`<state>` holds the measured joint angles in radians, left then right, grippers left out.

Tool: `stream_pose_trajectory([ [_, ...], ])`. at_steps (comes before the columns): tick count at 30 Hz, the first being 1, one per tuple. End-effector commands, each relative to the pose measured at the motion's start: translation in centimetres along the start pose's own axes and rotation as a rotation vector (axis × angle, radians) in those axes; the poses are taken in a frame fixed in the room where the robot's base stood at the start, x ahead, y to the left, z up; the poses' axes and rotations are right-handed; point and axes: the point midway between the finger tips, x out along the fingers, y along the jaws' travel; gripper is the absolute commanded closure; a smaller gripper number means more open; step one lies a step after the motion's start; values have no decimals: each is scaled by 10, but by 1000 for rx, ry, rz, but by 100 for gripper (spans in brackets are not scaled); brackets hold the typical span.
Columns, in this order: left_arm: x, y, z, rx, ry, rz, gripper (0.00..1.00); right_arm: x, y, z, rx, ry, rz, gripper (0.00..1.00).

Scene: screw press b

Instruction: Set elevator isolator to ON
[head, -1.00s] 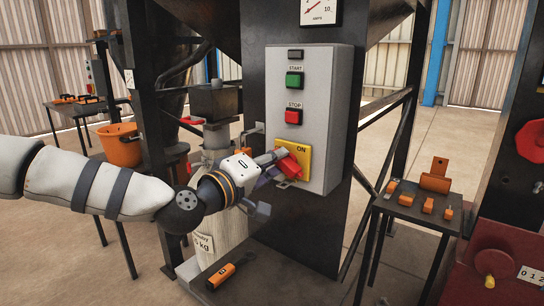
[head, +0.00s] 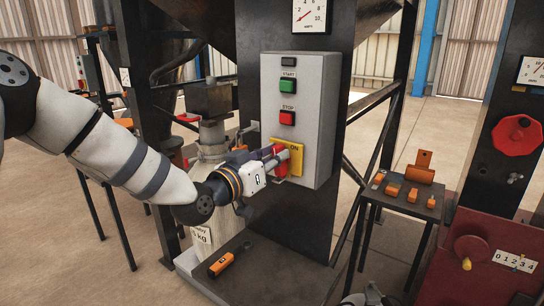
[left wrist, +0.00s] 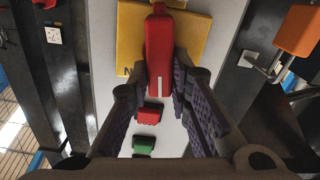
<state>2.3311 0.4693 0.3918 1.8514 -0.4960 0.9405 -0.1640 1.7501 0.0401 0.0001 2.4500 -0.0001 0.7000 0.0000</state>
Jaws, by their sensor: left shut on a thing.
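The elevator isolator is a yellow plate (head: 297,158) marked ON, with a red handle (head: 281,168), low on the grey control box. In the left wrist view the red handle (left wrist: 158,55) stands in line with the box's buttons, its white mark at the button end. It lies over the yellow plate (left wrist: 196,32) and partly covers the lettering. My left gripper (head: 275,158) is shut on the handle, with one finger along each side in the left wrist view (left wrist: 158,88). A grey piece at the head view's bottom edge may be my right gripper; its jaws cannot be made out.
The control box (head: 316,120) carries a green START button (head: 287,86) and a red STOP button (head: 287,118). An orange tool (head: 221,264) lies on the black base below. A small table (head: 402,208) with orange parts and a red press (head: 470,240) stand at the right.

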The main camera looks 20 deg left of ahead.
Motion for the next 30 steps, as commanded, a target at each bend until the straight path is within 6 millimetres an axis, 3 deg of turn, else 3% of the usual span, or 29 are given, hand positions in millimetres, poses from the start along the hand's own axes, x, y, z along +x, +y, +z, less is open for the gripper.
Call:
stream_pose_trajectory([
  [12, 0, 3, -1, 168, 4, -1, 100, 0, 0, 0, 0, 1, 0, 60],
  [29, 0, 3, -1, 192, 4, 0, 100, 0, 0, 0, 0, 1, 0, 60],
  [30, 0, 3, -1, 192, 4, 0, 73, 0, 0, 0, 0, 1, 0, 60],
])
